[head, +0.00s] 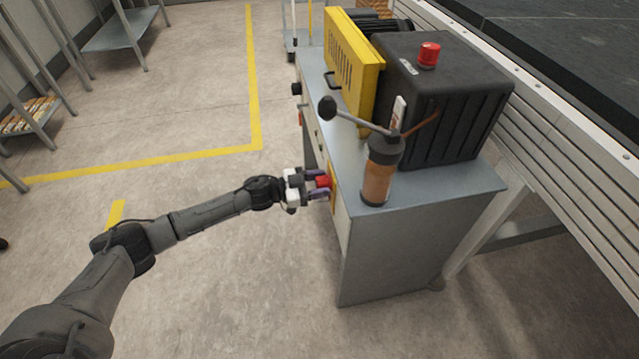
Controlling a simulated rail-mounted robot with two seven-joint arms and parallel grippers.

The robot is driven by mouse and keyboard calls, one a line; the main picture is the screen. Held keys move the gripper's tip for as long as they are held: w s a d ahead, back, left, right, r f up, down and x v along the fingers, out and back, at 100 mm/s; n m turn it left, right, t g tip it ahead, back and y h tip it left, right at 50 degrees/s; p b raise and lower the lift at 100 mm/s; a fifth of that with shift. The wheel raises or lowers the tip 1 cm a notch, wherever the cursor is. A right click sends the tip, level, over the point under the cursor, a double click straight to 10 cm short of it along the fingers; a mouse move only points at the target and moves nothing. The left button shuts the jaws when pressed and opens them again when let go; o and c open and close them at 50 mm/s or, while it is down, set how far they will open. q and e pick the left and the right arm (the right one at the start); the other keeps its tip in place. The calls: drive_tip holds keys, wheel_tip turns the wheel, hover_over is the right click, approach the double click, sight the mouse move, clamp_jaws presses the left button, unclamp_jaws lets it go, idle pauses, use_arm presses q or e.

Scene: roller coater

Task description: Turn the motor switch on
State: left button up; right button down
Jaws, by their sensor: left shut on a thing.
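My left gripper (319,185) reaches in from the left to the front face of the grey machine cabinet (400,245). It is shut on a red switch knob (323,182) that sits on a yellow plate (333,191) on that face. The fingers hide part of the knob, and I cannot read its exact position. My right gripper is not in view.
On the cabinet stand a dark ribbed housing (450,110) with a red button (429,54), a yellow guard (350,60) and an orange cylinder with a lever (379,172). A conveyor (560,60) runs along the right.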

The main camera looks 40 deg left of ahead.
use_arm(q)
drive_tip(key=shift+r+m+p, duration=0.1)
drive_tip(key=shift+m+p, duration=0.5)
drive_tip(key=shift+p, duration=0.05)
drive_tip(key=shift+m+p, duration=0.9)
drive_tip(key=shift+m, duration=0.3)
drive_tip(key=m+p, duration=0.1)
drive_tip(key=m, duration=0.3)
drive_tip(key=shift+m+p, duration=0.3)
drive_tip(key=m, duration=0.4)
drive_tip(key=shift+m, duration=0.3)
drive_tip(key=m, duration=0.3)
drive_tip(key=shift+f+m, duration=0.2)
drive_tip(key=shift+m, duration=0.7)
drive_tip(key=shift+b, duration=0.3)
